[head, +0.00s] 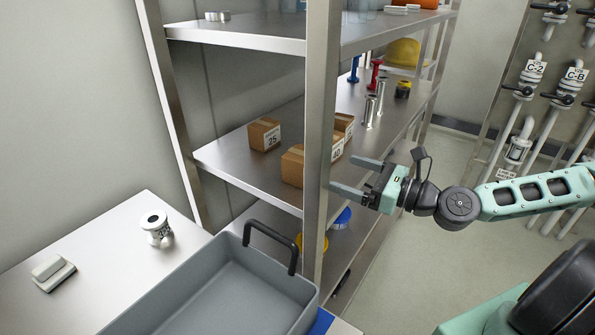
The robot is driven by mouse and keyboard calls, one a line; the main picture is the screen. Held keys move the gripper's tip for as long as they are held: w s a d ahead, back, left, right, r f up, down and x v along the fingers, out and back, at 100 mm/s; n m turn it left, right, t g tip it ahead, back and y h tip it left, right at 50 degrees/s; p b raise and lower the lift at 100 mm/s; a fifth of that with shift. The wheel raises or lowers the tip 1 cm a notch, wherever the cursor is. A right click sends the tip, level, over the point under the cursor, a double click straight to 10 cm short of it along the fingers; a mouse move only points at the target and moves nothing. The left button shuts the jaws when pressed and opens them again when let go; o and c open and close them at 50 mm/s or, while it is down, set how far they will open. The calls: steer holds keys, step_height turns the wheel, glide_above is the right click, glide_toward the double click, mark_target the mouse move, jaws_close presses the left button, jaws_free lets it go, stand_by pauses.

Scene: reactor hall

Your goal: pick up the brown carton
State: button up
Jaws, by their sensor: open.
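Three brown cartons sit on the middle shelf. One carton labelled 25 (264,134) stands at the back left. A larger carton (292,167) stands near the front, partly hidden by the shelf post; a label reading 40 shows just right of the post. Another carton (346,124) shows partly behind the post. My gripper (342,172) is open and empty, its fingers pointing left toward the front carton. In the picture the fingertips lie at the post and close to that carton; I cannot tell the exact gap.
The metal shelf post (320,120) stands between the camera and the cartons. A grey bin (190,275) with a black handle is at the front. Metal cylinders (369,112), a red item (375,75) and a yellow helmet (403,53) are farther along the shelves.

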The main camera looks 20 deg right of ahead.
steer(key=p, duration=0.3)
glide_toward(293, 150)
steer(key=w+a, duration=0.1)
steer(key=w+a+f, duration=0.1)
steer(key=w+a, duration=0.1)
steer(key=shift+w+f, duration=0.2)
steer(key=x, duration=0.1)
steer(key=p+x, duration=0.1)
steer(key=x, duration=0.2)
steer(key=shift+w+a+r+p, duration=0.25)
steer(key=shift+r+p, duration=0.1)
steer(key=shift+r, duration=0.05)
steer(key=shift+w+a+f, duration=0.1)
steer(key=shift+w+a, duration=0.1)
steer(key=shift+w, duration=0.05)
steer(key=c, duration=1.1)
